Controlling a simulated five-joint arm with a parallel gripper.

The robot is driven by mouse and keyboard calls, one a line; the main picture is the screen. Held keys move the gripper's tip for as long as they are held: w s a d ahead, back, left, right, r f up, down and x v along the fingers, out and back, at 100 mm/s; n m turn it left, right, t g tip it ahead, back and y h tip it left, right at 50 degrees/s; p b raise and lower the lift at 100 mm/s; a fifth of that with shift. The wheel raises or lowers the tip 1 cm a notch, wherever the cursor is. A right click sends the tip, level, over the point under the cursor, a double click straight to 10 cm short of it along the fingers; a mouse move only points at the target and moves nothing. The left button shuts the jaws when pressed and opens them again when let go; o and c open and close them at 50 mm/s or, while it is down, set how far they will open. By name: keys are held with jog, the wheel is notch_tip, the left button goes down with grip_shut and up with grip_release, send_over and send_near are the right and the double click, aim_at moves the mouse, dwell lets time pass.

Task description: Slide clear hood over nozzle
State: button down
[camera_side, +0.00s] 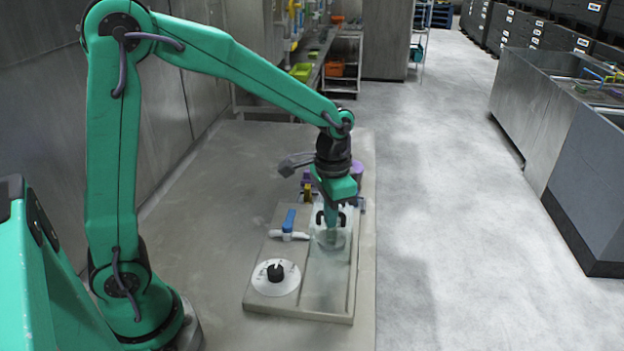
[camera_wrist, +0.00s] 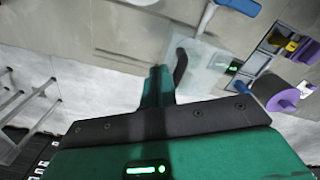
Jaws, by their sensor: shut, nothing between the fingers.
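The clear hood (camera_side: 342,243) is a see-through piece with a dark handle, on the right-hand strip of the grey board. In the wrist view the clear hood (camera_wrist: 208,66) shows as a pale sheet, with the dark handle (camera_wrist: 181,66) at its left edge. My gripper (camera_side: 331,228) points down at the hood, its fingers together and empty. In the wrist view my gripper (camera_wrist: 157,80) lies just left of the handle; whether they touch is unclear. I cannot make out the nozzle for certain; the arm and hood cover part of that area.
The board (camera_side: 256,307) also carries a blue-handled valve (camera_side: 289,220) and a white dial with a black knob (camera_side: 275,272). Purple and yellow fittings stand behind my gripper, including a purple round part (camera_wrist: 272,93). Bare slab lies left of the board.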

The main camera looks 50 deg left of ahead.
jog(key=shift+w+a, duration=0.45)
jog(key=shift+w, duration=0.05)
jog(key=shift+r, duration=0.15)
jog(key=r, duration=0.5)
jog(key=shift+s+d+r, duration=0.3)
jog(key=shift+s+r, duration=0.05)
dwell(0.4)
